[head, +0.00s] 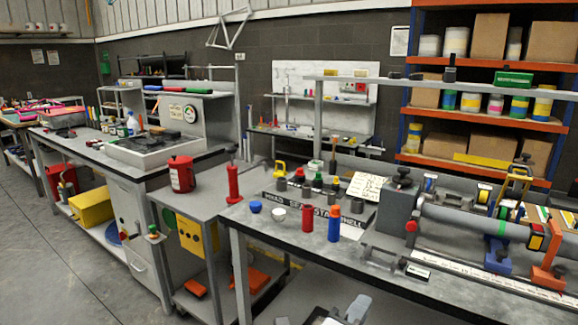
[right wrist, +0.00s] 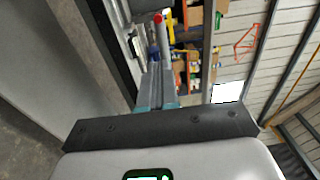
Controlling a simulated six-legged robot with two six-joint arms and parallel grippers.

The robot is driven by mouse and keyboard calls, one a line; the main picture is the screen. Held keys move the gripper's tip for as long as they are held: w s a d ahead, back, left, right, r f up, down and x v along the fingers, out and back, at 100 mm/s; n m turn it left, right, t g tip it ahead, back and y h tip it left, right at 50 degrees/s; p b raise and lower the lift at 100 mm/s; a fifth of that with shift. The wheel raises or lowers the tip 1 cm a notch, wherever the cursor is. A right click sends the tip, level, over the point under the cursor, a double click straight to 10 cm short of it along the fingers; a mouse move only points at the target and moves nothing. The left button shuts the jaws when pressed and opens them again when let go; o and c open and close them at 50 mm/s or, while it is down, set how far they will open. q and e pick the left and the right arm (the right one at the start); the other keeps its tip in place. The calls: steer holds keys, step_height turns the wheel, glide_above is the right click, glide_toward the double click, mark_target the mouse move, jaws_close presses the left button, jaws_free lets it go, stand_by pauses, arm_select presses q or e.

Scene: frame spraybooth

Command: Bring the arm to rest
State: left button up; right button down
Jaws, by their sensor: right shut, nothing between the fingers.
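My right gripper (head: 342,314) shows at the bottom edge of the head view, low in front of the grey workbench (head: 275,247), with most of the arm cut off by the frame. In the right wrist view the gripper's fingers (right wrist: 157,88) are together and hold nothing. The wrist picture is turned on its side, with the bench edge at its upper left. The right gripper appears apart from the bench and the objects on it. My left gripper is in neither view.
A red cylinder (head: 307,218) and a blue-and-orange one (head: 334,224) stand near the bench's front edge. A pipe in a clamp fixture (head: 465,226) fills the right side. A red can (head: 181,174) stands on the lower table. Floor at the left (head: 70,250) is clear.

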steer(key=w+d+f+g+h+p, duration=0.1)
steer(key=d+f+g+p, duration=0.15)
steer(key=d, duration=0.25)
steer(key=d+f+g+p, duration=0.1)
steer(key=d+f+p, duration=0.1)
steer(key=d+f, duration=0.3)
steer(key=s+d+f+n+y+p, duration=0.1)
steer(key=d+f+n+y, duration=0.15)
steer(key=f, duration=0.35)
steer(key=s+d+f+n+y+p, duration=0.1)
steer(key=d+f+n+y+p, duration=0.1)
steer(key=f+n, duration=0.3)
steer(key=s+a+f+n+g+y+p, duration=0.1)
steer(key=s+a+f+n+g+y, duration=0.45)
steer(key=f, duration=0.55)
steer(key=s+a+f+n+g+y, duration=0.1)
steer(key=s+a+n+g+y, duration=0.1)
steer(key=s, duration=0.6)
steer(key=s+a+f+n+g+y, duration=0.1)
steer(key=s+a+n+g+y, duration=0.2)
steer(key=s+a+n, duration=0.4)
steer(key=shift+s+a+f+n+y, duration=0.25)
steer(key=shift+s+f+n+y, duration=0.2)
steer(key=shift+s+n, duration=0.2)
